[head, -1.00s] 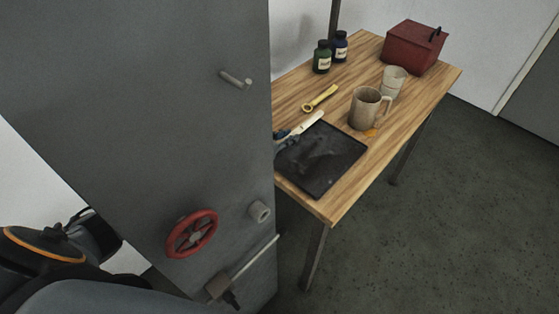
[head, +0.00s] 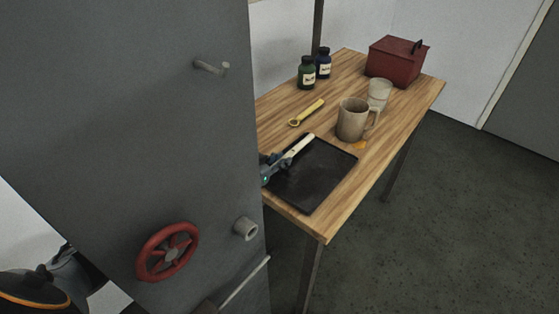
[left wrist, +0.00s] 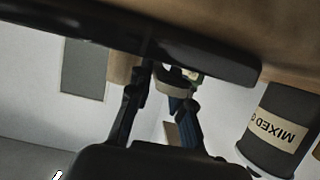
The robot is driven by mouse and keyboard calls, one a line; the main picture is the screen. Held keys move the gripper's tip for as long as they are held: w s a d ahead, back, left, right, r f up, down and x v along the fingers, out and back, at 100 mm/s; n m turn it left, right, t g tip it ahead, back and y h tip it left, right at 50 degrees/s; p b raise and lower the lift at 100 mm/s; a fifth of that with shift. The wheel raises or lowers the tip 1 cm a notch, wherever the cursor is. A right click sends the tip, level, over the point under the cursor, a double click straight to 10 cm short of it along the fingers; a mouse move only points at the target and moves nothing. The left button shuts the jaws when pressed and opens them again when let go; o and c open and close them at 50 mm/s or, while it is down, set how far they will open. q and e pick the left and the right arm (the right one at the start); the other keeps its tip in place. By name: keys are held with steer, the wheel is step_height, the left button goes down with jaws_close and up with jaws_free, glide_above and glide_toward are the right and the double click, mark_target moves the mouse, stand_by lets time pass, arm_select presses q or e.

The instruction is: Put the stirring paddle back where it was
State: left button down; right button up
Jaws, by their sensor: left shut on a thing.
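The stirring paddle is a pale, flat stick (head: 301,144) at the far left edge of the black tray (head: 325,178) in the head view. My left gripper (head: 280,163) comes out from behind the grey panel and is shut on the paddle's near end. The paddle points away and to the right; I cannot tell whether it touches the tray. In the left wrist view, the gripper's fingers (left wrist: 167,88) show under a dark slab edge, and the paddle is hard to make out between them.
The grey panel (head: 130,120) with a red handwheel (head: 167,251) hides the table's left part. A labelled can (left wrist: 272,130) shows upside down.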

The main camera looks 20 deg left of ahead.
arm_select(q)
steer(key=shift+f, duration=0.25)
steer(key=shift+f+b, duration=0.35)
steer(key=shift+f, duration=0.25)
